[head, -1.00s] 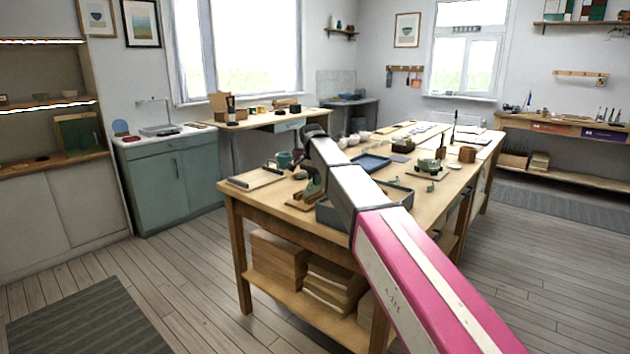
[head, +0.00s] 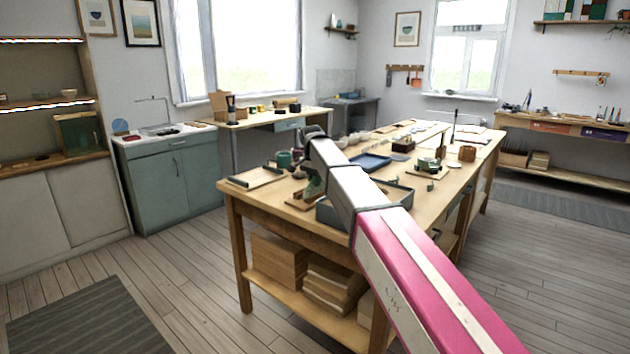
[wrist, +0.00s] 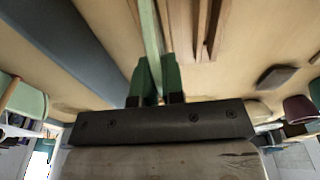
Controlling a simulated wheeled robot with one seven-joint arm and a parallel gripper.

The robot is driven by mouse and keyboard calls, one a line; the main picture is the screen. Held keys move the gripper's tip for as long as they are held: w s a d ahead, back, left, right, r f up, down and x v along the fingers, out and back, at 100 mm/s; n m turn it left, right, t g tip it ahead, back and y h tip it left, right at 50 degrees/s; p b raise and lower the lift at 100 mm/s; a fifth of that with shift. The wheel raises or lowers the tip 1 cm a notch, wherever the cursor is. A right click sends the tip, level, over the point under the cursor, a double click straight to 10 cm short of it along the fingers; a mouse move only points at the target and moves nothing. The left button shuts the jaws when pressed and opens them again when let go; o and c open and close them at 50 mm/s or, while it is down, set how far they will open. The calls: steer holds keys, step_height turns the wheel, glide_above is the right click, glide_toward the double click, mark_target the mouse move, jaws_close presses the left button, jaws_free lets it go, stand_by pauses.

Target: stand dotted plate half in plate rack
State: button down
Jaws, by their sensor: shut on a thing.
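In the wrist view my gripper (wrist: 157,72) has its two green fingers closed on a thin, pale green piece, the plate half (wrist: 150,28), seen edge-on. It reaches away from the fingers; its dots cannot be made out. Wooden slats of the plate rack (wrist: 203,30) lie right beside it. I cannot tell whether the piece sits between slats. In the head view my gripper (head: 313,185) points down just above the rack's wooden base (head: 299,204), partly hidden by my arm.
A blue-grey tray (head: 333,215) stands right beside the rack, also along the left of the wrist view (wrist: 62,42). A teal cup (head: 284,159), a wooden board (head: 257,177) and a blue tray (head: 370,162) are near on the workbench (head: 285,222).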

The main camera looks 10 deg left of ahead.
steer(key=shift+f, duration=1.1)
stand_by(1.7)
steer(key=c, duration=0.7)
jaws_free()
steer(key=shift+o, duration=0.2)
steer(key=shift+r, duration=0.1)
steer(key=shift+r, duration=2.9)
steer(key=shift+s, duration=0.1)
